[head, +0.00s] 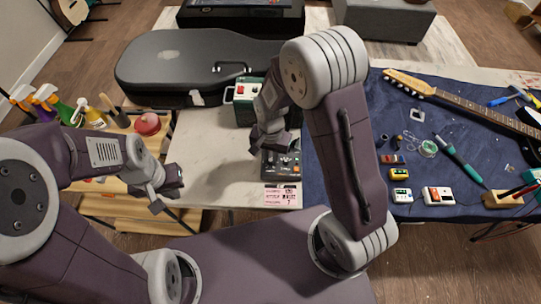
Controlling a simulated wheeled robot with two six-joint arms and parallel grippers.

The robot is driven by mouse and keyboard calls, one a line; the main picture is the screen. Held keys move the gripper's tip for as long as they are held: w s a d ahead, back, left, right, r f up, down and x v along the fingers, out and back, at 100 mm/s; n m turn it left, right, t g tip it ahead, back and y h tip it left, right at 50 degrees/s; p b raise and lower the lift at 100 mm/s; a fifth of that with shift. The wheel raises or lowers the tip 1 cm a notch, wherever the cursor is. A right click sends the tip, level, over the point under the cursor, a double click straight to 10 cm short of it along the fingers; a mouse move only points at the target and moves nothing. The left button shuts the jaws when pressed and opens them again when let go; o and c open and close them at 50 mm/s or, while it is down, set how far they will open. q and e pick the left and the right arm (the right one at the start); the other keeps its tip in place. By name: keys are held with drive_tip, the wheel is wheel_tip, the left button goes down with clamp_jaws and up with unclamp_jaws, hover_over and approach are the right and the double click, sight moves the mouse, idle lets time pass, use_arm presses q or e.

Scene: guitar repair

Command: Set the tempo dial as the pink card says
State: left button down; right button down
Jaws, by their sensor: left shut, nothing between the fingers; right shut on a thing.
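The pink card (283,196) stands at the front edge of the pale worktop, with dark print too small to read surely. Just behind it sits a dark box-shaped device (283,167) with small controls on its top. My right gripper (264,146) is at the back left of this device, pointing down and shut on what appears to be its tempo dial. The gripper hides the dial, so its setting cannot be read. My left gripper (171,192) is shut and empty, left of the worktop and well apart from the device.
A green box (244,106) stands close behind my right gripper. A black guitar case (170,62) lies at the back. On the right, a blue mat (345,190) carries a guitar, small meters and tools. Bare worktop (205,150) lies left of the device.

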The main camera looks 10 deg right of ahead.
sight(271, 160)
idle(0.4)
drive_tip(key=c, duration=1.3)
unclamp_jaws()
wheel_tip(271, 160, up, 9)
drive_tip(key=shift+r+p, duration=0.1)
drive_tip(key=shift+p, duration=0.65)
